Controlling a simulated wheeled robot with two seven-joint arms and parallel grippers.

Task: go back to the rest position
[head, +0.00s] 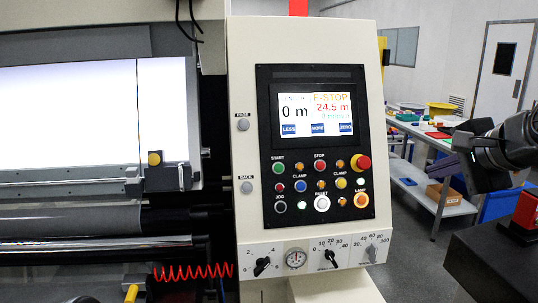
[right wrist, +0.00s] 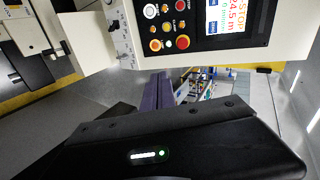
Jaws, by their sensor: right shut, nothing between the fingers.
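My right gripper (head: 436,167) is at the right of the head view, its arm coming in from the right edge. Its purple-grey fingers point left toward the control panel and are shut with nothing between them. The fingers also show in the right wrist view (right wrist: 157,92), close together beyond the dark gripper body. The gripper is apart from the control panel (head: 312,222), to the right of it. My left gripper is not in view.
The panel carries a lit screen (head: 315,115), buttons and knobs. A backlit white inspection surface (head: 70,115) stands at the left. A workbench (head: 425,133) with bins and a grey lower shelf is at the back right. Grey floor shows between panel and bench.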

